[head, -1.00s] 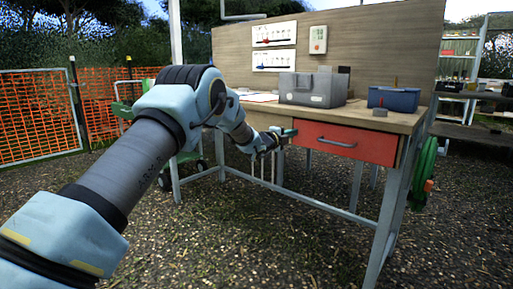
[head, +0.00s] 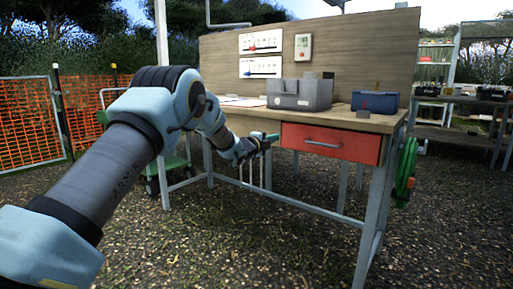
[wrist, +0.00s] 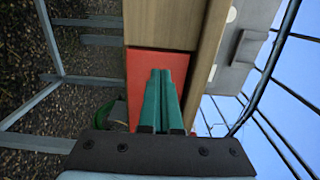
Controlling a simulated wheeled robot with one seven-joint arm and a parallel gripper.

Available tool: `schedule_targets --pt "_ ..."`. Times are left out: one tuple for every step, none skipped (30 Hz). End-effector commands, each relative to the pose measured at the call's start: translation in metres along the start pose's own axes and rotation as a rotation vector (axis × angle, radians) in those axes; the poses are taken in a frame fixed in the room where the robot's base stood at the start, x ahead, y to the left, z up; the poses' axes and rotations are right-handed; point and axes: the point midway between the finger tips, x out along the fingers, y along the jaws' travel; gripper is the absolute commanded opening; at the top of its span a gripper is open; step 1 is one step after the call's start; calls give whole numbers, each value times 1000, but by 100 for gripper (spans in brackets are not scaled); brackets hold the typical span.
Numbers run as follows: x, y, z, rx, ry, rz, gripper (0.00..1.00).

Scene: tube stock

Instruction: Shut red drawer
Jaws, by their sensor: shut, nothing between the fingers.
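The red drawer (head: 318,146) sits under the right part of the wooden workbench top (head: 330,115), with a grey bar handle (head: 323,144) on its front. It looks nearly level with the bench front; I cannot tell whether a small gap is left. My gripper (head: 272,137) is at the drawer's left edge in the head view, its green fingers shut and empty. In the wrist view the shut fingers (wrist: 160,75) point toward the red drawer front (wrist: 140,66), which shows behind them. I cannot tell whether the fingertips touch it. The handle is not visible there.
On the bench stand a grey bin (head: 300,94) and a blue bin (head: 376,102). A green hose reel (head: 405,170) hangs at the bench's right side. Bench legs (head: 373,215) stand in front of me. The gravel before the bench is clear.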

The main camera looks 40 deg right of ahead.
Motion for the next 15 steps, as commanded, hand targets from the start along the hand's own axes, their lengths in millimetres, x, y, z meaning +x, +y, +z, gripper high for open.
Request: schedule_targets --pt "-5 1 0 -1 -1 3 0" --pt "-8 1 0 -1 0 3 0" --pt "-13 1 0 -1 0 3 0" --pt "-16 1 0 -1 -1 3 0" --pt "-19 1 0 -1 -1 4 0" --pt "-24 1 0 -1 0 3 0" --pt "-28 1 0 -1 -1 4 0" --pt "-32 1 0 -1 -1 4 0" --pt "-38 1 0 -1 -1 3 0" --pt "-43 1 0 -2 -2 4 0" --pt "-48 1 0 -2 -2 5 0" --pt "-55 1 0 -2 -1 3 0" --pt "-60 1 0 -1 -2 4 0" --pt "-65 2 0 -1 -2 5 0" --pt "-71 1 0 -1 -1 3 0"
